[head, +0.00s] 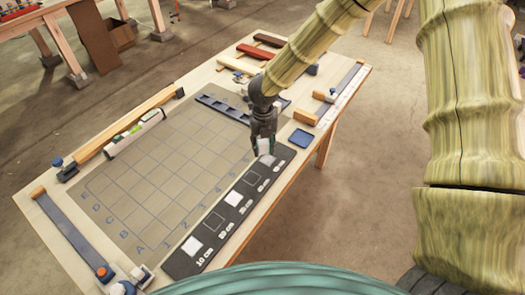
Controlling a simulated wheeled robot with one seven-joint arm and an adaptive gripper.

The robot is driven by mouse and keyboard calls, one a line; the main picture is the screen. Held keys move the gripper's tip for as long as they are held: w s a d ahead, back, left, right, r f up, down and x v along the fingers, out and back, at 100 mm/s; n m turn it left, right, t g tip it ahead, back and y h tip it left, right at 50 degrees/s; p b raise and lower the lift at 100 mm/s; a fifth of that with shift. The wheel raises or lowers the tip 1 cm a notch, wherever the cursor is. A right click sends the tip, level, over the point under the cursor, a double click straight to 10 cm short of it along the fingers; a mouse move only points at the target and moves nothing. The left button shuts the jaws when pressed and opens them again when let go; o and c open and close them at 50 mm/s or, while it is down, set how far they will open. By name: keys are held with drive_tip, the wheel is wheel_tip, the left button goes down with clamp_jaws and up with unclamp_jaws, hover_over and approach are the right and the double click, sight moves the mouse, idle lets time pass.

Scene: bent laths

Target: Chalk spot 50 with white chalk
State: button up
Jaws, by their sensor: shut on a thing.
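My gripper (264,150) points down over the far part of a dark strip (222,240). It is shut on a small piece, seemingly the white chalk, mostly hidden between the fingers. The spots 10 (192,246) and 30 (234,198) are filled white; spots 20 (214,222) and 40 (253,180) show as outlines. Spot 50 (268,160) lies right under the fingertips and looks pale, partly covered by them. I cannot tell whether the chalk touches it.
A lettered and numbered grid mat (150,170) fills the middle of the table. A white holder with coloured pieces (135,130) stands at its left edge. A blue square tray (302,138) lies right of the strip. Coloured bars (255,51) lie at the back.

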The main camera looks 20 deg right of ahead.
drive_tip(key=shift+f+b, duration=0.1)
drive_tip(key=shift+b, duration=0.35)
drive_tip(key=shift+f, duration=0.15)
